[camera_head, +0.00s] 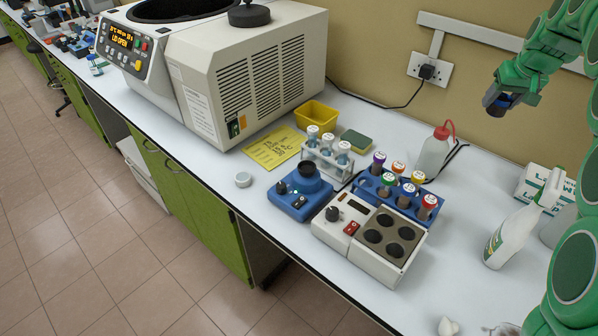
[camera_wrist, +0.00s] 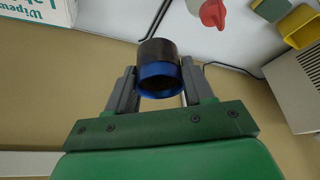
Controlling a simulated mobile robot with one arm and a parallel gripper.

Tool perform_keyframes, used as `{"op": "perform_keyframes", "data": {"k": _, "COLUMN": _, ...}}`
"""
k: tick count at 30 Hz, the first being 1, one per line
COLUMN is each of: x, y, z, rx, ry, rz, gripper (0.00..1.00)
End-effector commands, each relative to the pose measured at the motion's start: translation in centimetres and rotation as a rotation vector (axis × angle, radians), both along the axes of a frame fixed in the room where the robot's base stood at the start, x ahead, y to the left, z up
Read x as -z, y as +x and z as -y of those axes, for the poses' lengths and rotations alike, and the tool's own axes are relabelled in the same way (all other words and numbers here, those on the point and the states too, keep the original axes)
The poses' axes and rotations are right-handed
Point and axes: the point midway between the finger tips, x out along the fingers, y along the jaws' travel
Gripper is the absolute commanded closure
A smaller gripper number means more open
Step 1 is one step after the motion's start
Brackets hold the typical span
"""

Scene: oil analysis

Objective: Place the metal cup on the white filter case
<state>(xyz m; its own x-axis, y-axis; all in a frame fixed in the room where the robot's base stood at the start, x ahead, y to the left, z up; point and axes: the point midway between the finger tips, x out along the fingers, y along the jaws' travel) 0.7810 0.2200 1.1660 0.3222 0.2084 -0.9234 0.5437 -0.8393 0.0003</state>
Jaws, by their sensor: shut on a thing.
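My gripper (camera_head: 503,103) is raised at the upper right of the head view, in front of the wall and above the bench. It is shut on a small dark cylinder with a blue band (camera_wrist: 159,68), held between both fingers in the wrist view. This may be the metal cup; I cannot tell its material. A small round whitish case (camera_head: 243,180), possibly the white filter case, lies on the bench in front of the large machine. It is left of the blue device and far from my gripper. I see nothing on top of it.
The large machine (camera_head: 262,80) stands at the back left. A blue device (camera_head: 300,192), a vial rack (camera_head: 390,190) and a white block with dark wells (camera_head: 372,240) crowd the middle. A wash bottle (camera_head: 434,152) and a spray bottle (camera_head: 510,238) stand to the right.

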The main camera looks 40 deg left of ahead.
Motion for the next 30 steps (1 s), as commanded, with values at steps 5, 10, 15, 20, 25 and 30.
{"op": "perform_keyframes", "data": {"k": 5, "x": -1.5, "y": -0.1, "z": -0.2, "rx": -0.001, "ry": 0.0, "rz": 0.0, "gripper": 0.78}}
{"op": "perform_keyframes", "data": {"k": 10, "x": -1.4, "y": -1.2, "z": -2.3, "rx": -0.025, "ry": 0.001, "rz": -0.002, "gripper": 0.78}}
{"op": "perform_keyframes", "data": {"k": 15, "x": -1.5, "y": -2.5, "z": -4.7, "rx": -0.05, "ry": 0.001, "rz": -0.003, "gripper": 0.78}}
{"op": "perform_keyframes", "data": {"k": 20, "x": -1.4, "y": -4.2, "z": -7.4, "rx": -0.08, "ry": 0.001, "rz": -0.004, "gripper": 0.78}}
{"op": "perform_keyframes", "data": {"k": 25, "x": -1.5, "y": -6.9, "z": -11.5, "rx": -0.127, "ry": 0.002, "rz": -0.006, "gripper": 0.78}}
{"op": "perform_keyframes", "data": {"k": 30, "x": -1.8, "y": -11.2, "z": -16.8, "rx": -0.191, "ry": 0.003, "rz": -0.002, "gripper": 0.78}}
